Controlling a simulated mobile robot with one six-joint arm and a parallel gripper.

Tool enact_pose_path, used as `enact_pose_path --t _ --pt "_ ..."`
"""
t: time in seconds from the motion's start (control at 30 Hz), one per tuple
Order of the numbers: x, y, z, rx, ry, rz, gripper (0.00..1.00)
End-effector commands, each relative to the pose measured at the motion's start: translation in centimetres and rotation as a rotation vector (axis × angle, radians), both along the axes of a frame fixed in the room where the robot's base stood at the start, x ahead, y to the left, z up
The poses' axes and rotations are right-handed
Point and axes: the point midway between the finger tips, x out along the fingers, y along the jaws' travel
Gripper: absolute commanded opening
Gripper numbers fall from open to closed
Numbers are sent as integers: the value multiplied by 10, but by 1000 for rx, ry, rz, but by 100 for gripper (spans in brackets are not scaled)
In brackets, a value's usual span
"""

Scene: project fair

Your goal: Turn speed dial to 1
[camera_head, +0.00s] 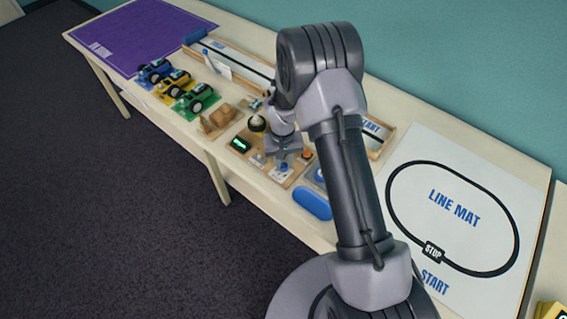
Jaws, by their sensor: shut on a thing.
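A wooden control panel (262,166) lies on the long table, with a small green-lit display (240,144) at its left. My gripper (283,162) points down over the right-hand part of this panel, in front of my arm. It is shut on what appears to be the speed dial, of which only a small blue part (284,168) shows below the fingers. The dial's pointer and number marks are too small or hidden to read, so its setting cannot be told.
An orange button (307,153) is close right of my gripper, and a round dark-and-cream piece (257,123) stands behind it. A blue rounded case (312,203) lies nearer. Toy cars (195,99) stand left; the line mat (450,215) covers the right.

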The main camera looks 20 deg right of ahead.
Motion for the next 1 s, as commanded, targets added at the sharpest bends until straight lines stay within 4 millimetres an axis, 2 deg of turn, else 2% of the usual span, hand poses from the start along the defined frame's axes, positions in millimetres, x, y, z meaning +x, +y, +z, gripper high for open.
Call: enact_pose_path --t 0.47,0.5,0.6,0.87,1.0 --pt "1 0 1 0 -2 -13 0" --pt "1 0 1 0 -2 -13 27" --pt "1 0 1 0 -2 -13 45" --pt "0 0 0 0 -1 -12 45" --pt "1 0 10 0 -2 -12 45"
